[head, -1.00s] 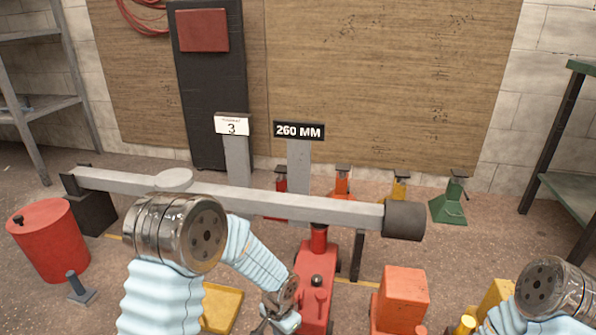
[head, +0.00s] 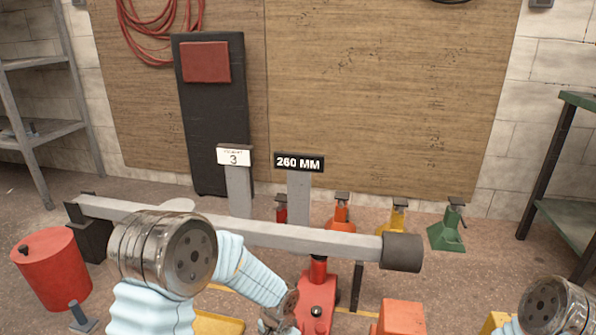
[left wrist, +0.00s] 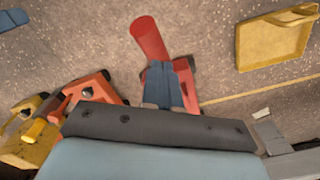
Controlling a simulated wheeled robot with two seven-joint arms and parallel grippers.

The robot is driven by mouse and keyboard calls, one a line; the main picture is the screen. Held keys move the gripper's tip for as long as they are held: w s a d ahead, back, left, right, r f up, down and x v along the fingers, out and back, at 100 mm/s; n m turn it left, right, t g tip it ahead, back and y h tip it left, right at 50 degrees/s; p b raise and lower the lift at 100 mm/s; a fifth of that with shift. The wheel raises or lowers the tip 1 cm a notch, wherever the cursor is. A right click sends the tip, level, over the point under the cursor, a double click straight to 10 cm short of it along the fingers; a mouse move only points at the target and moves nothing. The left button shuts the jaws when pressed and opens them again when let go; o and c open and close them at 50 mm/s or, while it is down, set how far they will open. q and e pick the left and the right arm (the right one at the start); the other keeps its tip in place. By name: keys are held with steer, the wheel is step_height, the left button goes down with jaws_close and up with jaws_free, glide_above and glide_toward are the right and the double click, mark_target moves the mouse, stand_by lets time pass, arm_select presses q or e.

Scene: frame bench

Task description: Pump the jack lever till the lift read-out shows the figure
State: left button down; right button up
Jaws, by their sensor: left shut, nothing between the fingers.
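The lift read-out (head: 299,162) is a dark plate on a grey post and shows 260 MM. The red jack (head: 317,312) stands on the floor below the right part of a long grey beam (head: 290,235). My left gripper (head: 277,322) is low beside the jack, partly cut off by the bottom edge. In the left wrist view its blue fingers (left wrist: 162,82) are shut and empty, over the red jack. A thick red rod (left wrist: 148,38), which looks like the lever, sticks out past the fingertips. I cannot tell whether they touch it. My right gripper is outside the view.
A white card (head: 234,156) showing 3 stands left of the read-out. A red drum (head: 50,270) is at left, an orange box (head: 400,318) right of the jack. Several coloured stands, including a green one (head: 447,232), line the back. A yellow tray (left wrist: 272,42) lies near the jack.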

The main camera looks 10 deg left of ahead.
arm_select(q)
steer(key=shift+f, duration=0.1)
stand_by(0.4)
step_height(320, 180, down, 8)
steer(key=b, duration=0.7)
step_height(320, 180, up, 8)
steer(key=p, duration=0.7)
steer(key=shift+s+r, duration=0.1)
steer(key=shift+r, duration=0.1)
steer(key=shift+f, duration=0.2)
